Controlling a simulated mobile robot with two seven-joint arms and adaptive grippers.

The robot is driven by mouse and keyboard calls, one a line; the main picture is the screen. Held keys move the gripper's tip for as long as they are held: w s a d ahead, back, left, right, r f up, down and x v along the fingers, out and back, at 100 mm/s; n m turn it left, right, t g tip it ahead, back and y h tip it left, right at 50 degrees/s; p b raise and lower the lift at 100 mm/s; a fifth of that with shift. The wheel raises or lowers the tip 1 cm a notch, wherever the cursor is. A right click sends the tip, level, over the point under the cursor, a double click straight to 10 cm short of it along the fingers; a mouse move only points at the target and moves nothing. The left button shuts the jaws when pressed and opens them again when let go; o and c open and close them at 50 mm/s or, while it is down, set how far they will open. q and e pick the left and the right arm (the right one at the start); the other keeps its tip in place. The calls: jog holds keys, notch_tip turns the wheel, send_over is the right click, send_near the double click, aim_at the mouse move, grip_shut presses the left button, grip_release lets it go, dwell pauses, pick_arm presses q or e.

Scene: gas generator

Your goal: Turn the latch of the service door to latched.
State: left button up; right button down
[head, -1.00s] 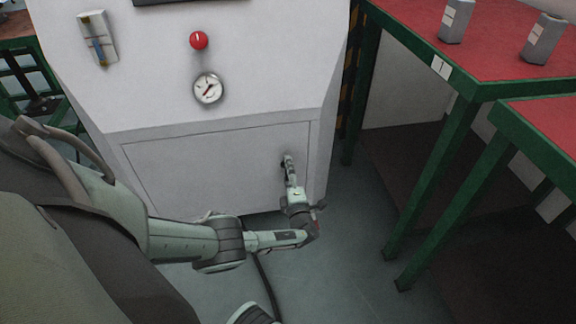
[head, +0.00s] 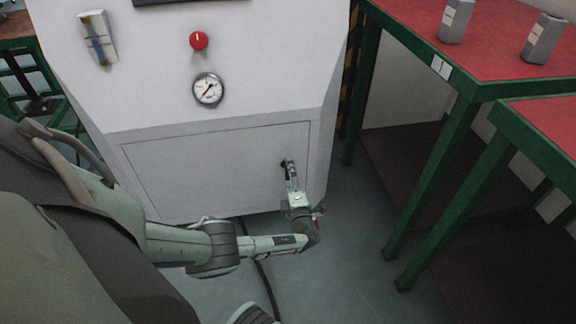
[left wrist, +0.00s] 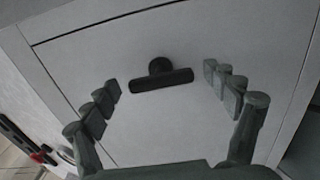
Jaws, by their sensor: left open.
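The service door (head: 215,165) is a flat grey panel low on the front of the white generator, and it looks flush in its frame. Its latch (left wrist: 161,84) is a dark T-shaped handle; in the left wrist view its bar lies roughly crosswise, slightly tilted. My left gripper (head: 288,165) is at the right part of the door in the head view, and hides most of the latch there. In the left wrist view my left gripper (left wrist: 168,92) is open, with one finger on each side of the latch bar and a gap to both ends. My right gripper is not in view.
A red knob (head: 198,40) and a round gauge (head: 208,89) sit above the door. Green-framed tables with red tops (head: 500,50) stand at the right, holding grey containers (head: 543,40). A dark cable (head: 266,285) lies on the floor below the generator.

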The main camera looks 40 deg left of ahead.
pick_arm(q)
jog(key=v, duration=0.6)
jog(key=shift+s, duration=0.1)
dwell(0.4)
